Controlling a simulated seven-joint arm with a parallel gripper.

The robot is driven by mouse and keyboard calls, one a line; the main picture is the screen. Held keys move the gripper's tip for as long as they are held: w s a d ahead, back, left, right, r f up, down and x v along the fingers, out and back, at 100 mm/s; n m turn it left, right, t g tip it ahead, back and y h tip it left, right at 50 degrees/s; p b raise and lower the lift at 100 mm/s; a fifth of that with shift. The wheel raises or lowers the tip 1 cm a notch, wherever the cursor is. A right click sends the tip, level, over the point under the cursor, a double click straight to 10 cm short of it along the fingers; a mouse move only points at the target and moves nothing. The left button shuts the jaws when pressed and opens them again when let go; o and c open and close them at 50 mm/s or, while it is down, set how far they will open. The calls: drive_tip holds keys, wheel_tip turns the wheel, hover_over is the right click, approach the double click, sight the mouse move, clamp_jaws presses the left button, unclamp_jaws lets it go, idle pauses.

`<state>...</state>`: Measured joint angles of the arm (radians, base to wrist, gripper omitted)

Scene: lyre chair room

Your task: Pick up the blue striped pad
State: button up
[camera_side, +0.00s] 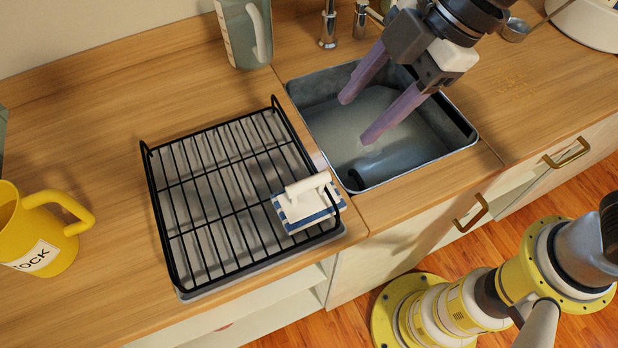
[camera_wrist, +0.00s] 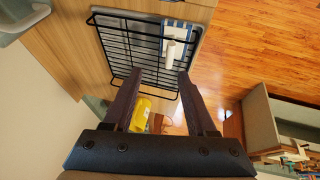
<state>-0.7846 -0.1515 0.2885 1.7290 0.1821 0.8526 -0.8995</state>
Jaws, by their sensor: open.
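The blue striped pad (camera_side: 308,214) is a flat white and blue striped piece with a white handle on top. It lies handle up on the black wire dish rack (camera_side: 187,257), at the rack's front right corner. In the wrist view the pad (camera_wrist: 177,31) lies on the rack (camera_wrist: 113,33), beyond my fingertips. My gripper (camera_side: 354,118) is open and empty, with two purple fingers pointing down over the sink, up and to the right of the pad. In the wrist view my gripper's fingers (camera_wrist: 160,76) are spread apart with nothing between them.
A metal sink basin (camera_side: 462,152) lies right of the rack, with a faucet (camera_side: 328,25) behind it. A clear jug (camera_side: 243,35) stands behind the rack. A yellow mug (camera_side: 48,240) stands at the left. The rack has a raised black rim.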

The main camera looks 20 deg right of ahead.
sight(313, 180)
drive_tip(key=shift+n, duration=0.3)
drive_tip(key=x, duration=0.3)
drive_tip(key=s+x, duration=0.1)
drive_tip(key=x, duration=0.2)
drive_tip(key=s+a+x, duration=0.1)
drive_tip(key=x, duration=0.2)
drive_tip(key=shift+w+f, duration=0.15)
drive_tip(key=shift+f, duration=0.05)
drive_tip(key=shift+s+x, duration=0.15)
drive_tip(key=shift+x, duration=1.1)
drive_tip(key=shift+s+x, duration=0.15)
drive_tip(key=shift+x, duration=1.15)
drive_tip(key=shift+a, duration=0.1)
clamp_jaws()
